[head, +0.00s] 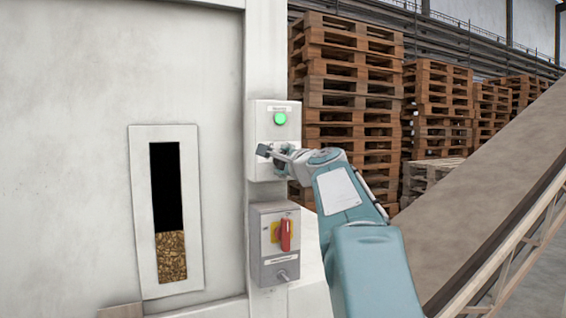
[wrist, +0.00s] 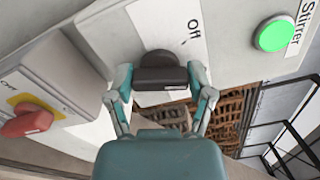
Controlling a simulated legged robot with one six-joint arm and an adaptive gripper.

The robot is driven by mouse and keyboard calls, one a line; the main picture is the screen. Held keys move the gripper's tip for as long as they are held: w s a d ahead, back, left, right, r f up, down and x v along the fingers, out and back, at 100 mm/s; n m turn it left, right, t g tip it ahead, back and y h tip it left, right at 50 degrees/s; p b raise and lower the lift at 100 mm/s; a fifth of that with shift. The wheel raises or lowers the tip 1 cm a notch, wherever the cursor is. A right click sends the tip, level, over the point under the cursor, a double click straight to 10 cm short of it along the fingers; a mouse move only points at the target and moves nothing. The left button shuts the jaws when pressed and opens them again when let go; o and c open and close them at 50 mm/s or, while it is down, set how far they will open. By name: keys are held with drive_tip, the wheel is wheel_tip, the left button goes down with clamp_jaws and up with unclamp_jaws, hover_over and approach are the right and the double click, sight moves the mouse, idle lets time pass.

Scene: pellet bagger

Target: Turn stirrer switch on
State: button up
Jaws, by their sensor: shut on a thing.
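The stirrer switch is a dark knob (wrist: 158,60) on a pale grey control box (head: 285,111) fixed to the machine's post. My gripper (wrist: 161,76) is shut on the knob's handle, one finger at each end of it in the wrist view. In the head view my gripper (head: 268,153) is at the lower part of the box and hides most of the knob. A round green lamp (head: 280,118) above it looks lit; it also shows in the wrist view (wrist: 273,35) beside the label "Stirrer". A white label (wrist: 178,25) lies behind the knob, partly covered.
A grey box with a red rotary switch (head: 285,234) on a yellow plate is mounted just below. A sight window (head: 172,270) at left shows brown pellets. Stacked wooden pallets (head: 345,85) and a sloping conveyor (head: 480,195) stand to the right.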

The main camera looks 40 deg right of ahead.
drive_tip(key=shift+w+f+m, duration=0.1)
drive_tip(key=shift+f+m, duration=0.25)
drive_tip(key=shift+m, duration=0.85)
drive_tip(key=o, duration=1.1)
drive_tip(key=shift+r, duration=0.15)
drive_tip(key=shift+r, duration=0.1)
